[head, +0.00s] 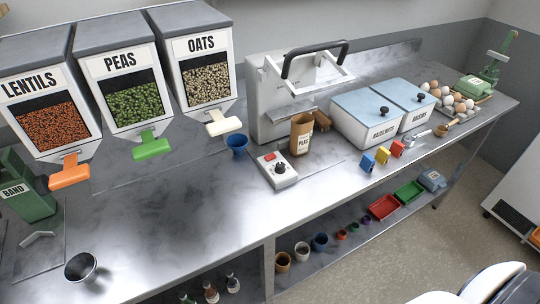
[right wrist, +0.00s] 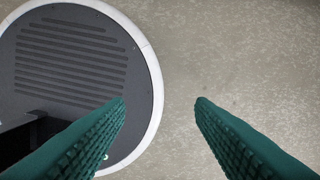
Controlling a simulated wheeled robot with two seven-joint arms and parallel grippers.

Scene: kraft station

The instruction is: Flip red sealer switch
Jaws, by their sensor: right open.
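The sealer control box (head: 277,170) is a small pale box on the metal counter, in the middle of the head view. Its red switch (head: 269,156) is on the top face, near the upper left corner, beside a black dial (head: 280,168). The larger sealer machine (head: 300,85) with a black handle stands behind it. My right gripper (right wrist: 160,100) shows only in the right wrist view; its two green fingers are wide apart with nothing between them, above the floor. It is away from the box. My left gripper is not in view.
A brown PEAS bag (head: 301,134) stands right behind the control box, and a blue cup (head: 237,144) is to its left. Dispensers of lentils, peas (head: 124,75) and oats line the back left. Two lidded bins (head: 368,118) stand right. The counter front left of the box is clear.

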